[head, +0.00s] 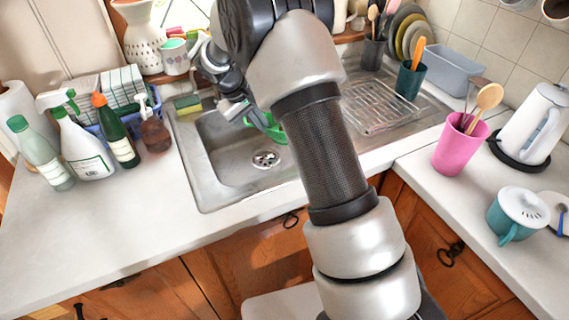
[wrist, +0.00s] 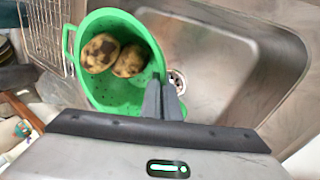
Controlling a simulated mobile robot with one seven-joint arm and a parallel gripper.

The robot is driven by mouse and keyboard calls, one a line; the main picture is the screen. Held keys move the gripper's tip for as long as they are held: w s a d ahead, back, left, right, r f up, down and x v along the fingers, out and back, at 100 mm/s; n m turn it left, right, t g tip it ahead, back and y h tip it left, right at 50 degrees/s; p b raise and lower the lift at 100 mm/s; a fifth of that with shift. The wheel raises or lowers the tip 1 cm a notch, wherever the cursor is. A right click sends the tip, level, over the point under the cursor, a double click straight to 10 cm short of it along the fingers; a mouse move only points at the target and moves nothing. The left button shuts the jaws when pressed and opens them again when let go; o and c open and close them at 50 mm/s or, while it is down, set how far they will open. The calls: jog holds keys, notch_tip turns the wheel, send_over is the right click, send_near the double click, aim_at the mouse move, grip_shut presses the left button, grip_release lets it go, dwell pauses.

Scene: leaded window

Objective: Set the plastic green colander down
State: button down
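The green plastic colander (wrist: 120,92) hangs or rests within the sink (head: 222,160), with two brownish potatoes (wrist: 100,53) inside it. In the head view only part of the colander (head: 278,130) shows, the rest being hidden behind my arm. My gripper (wrist: 164,97) has its two dark fingers close together at the colander's rim, and looks shut on it. In the head view my gripper (head: 256,113) is over the back part of the basin. Whether the colander's base touches the sink floor cannot be told.
The sink drain (head: 266,159) is bare. A wire drying rack (head: 380,105) lies right of the basin. Several bottles (head: 85,145) stand on the left counter. A pink utensil cup (head: 460,145), a white kettle (head: 533,125) and a teal pot (head: 517,215) stand on the right. The front-left counter is clear.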

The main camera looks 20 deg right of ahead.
jog(key=w+d+f+n+t+b, duration=0.1)
jog(key=w+f+n+b, duration=0.1)
jog(key=w+f+b, duration=0.5)
jog(key=f, duration=0.3)
jog(key=w+f, duration=0.1)
jog(key=f, duration=0.2)
jog(key=f+b, duration=0.1)
jog(key=f, duration=0.2)
jog(key=shift+w+d, duration=0.15)
jog(key=shift+w, duration=0.15)
jog(key=shift+f, duration=0.2)
jog(key=c, duration=2)
grip_release()
jog(key=shift+r, duration=0.15)
